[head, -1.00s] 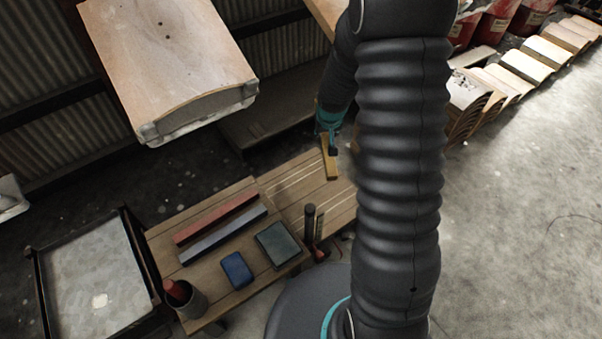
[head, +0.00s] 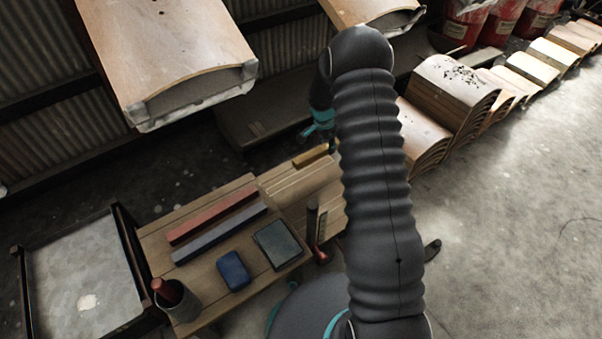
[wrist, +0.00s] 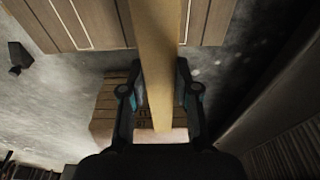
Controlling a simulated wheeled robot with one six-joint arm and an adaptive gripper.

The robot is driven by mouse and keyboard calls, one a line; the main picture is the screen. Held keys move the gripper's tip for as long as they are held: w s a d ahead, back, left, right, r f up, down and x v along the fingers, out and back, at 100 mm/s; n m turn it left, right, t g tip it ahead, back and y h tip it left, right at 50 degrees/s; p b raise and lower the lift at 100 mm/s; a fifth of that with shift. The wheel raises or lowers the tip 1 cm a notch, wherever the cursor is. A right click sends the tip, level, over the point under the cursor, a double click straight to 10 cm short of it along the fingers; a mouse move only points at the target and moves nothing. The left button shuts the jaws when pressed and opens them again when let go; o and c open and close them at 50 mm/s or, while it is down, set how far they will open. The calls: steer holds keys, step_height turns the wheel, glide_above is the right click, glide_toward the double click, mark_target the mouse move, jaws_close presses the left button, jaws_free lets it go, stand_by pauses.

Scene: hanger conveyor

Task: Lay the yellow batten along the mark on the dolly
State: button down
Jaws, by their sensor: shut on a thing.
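The yellow batten (head: 311,155) is held by my gripper (head: 328,141) near the far edge of the dolly (head: 285,184) in the head view. My gripper is shut on it. In the wrist view the batten (wrist: 156,45) runs up the middle between the fingers (wrist: 156,96). Its far part crosses over the dolly's planks (wrist: 100,22); its near end is over the floor side. It looks raised above the planks. Pale lines (wrist: 73,22) show on the dolly; I cannot tell which is the mark. My arm hides the dolly's right part in the head view.
A wooden bench (head: 201,268) left of the dolly carries a red bar (head: 211,216), a grey bar (head: 219,234), a blue block (head: 234,271) and a dark green block (head: 277,244). A black-framed tray (head: 128,258) stands further left. A hammer (head: 313,226) stands between bench and dolly.

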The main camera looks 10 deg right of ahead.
glide_above(303, 174)
steer(key=f, duration=0.5)
steer(key=shift+a+f, duration=0.3)
steer(key=shift+f+b, duration=0.4)
steer(key=shift+f, duration=1.65)
steer(key=shift+f, duration=0.15)
steer(key=c, duration=0.8)
jaws_free()
steer(key=shift+c, duration=0.2)
